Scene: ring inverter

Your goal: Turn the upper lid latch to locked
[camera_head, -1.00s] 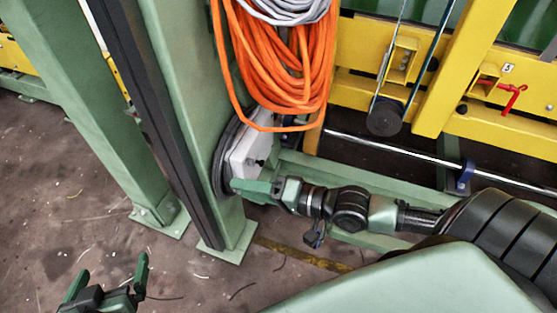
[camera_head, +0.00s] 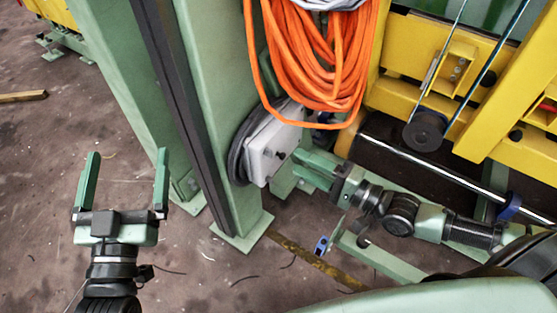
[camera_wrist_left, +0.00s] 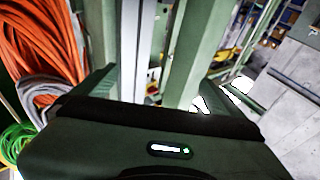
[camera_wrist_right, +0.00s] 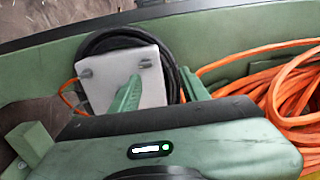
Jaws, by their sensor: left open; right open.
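A pale grey box (camera_head: 272,144) with a flat lid is mounted low on the green column. In the right wrist view the lid (camera_wrist_right: 110,95) carries two small dark latches, one at the left (camera_wrist_right: 85,73) and one at the right (camera_wrist_right: 146,63), nearer the orange cable. Their exact angle is hard to read. My right gripper (camera_head: 303,170) is open and empty, just right of the box in the head view. In the right wrist view one finger overlaps the lid and the other is beyond its right edge; contact cannot be told. My left gripper (camera_head: 127,158) is open and empty, away from the box.
A coil of orange cable (camera_head: 322,60) hangs just above the box. A black ring-shaped cable (camera_wrist_right: 172,75) lies around the box's back. Yellow framework (camera_head: 440,70) and a shiny rod (camera_head: 425,163) stand to the right. Floor below the column is mostly clear.

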